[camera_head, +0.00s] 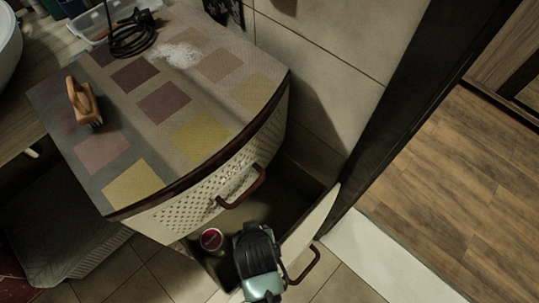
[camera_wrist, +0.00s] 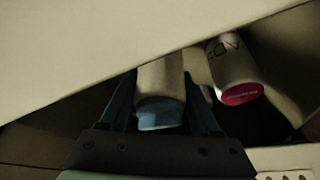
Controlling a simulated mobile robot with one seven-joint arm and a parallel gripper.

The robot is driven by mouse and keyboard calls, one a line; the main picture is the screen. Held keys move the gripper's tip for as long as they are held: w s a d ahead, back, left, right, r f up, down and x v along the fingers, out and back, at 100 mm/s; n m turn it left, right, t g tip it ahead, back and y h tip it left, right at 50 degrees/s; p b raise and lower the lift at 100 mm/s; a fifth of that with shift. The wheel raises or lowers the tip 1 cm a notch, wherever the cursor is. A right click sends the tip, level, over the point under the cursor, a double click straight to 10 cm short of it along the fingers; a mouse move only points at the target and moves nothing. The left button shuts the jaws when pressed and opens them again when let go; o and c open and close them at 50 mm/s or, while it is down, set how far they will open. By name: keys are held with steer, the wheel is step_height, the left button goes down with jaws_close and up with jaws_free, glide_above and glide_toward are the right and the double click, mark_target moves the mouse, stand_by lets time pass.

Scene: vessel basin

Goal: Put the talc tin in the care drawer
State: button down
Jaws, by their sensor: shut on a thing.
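The care drawer (camera_head: 312,222) is the lower drawer of the cabinet and stands pulled open. My gripper (camera_head: 257,252) is over and partly inside its opening, its fingertips hidden in the head view. In the wrist view my gripper (camera_wrist: 161,92) is shut on a pale cylinder with a blue end, which looks like the talc tin (camera_wrist: 160,85). The held tin is hidden in the head view. I cannot tell whether it touches the drawer floor. Beside it is a white can with a pink-red end (camera_wrist: 235,70); its red end also shows inside the drawer (camera_head: 211,239).
The cabinet top (camera_head: 120,110) holds an orange-handled brush (camera_head: 84,101), white powder (camera_head: 180,54), a coiled black cable (camera_head: 132,35) and a clear bin (camera_head: 88,32). The upper drawer (camera_head: 200,205) is shut just above the opening. A dark door frame (camera_head: 400,100) stands close at right.

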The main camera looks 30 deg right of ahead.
steer(key=w+d+f+b, duration=0.1)
steer(key=w+d, duration=0.4)
steer(key=d, duration=0.2)
steer(key=shift+w+d, duration=0.15)
steer(key=shift+w, duration=0.2)
steer(key=shift+f+b, duration=0.3)
steer(key=shift+f, duration=0.35)
steer(key=shift+c, duration=0.6)
jaws_free()
steer(key=shift+s+f, duration=0.1)
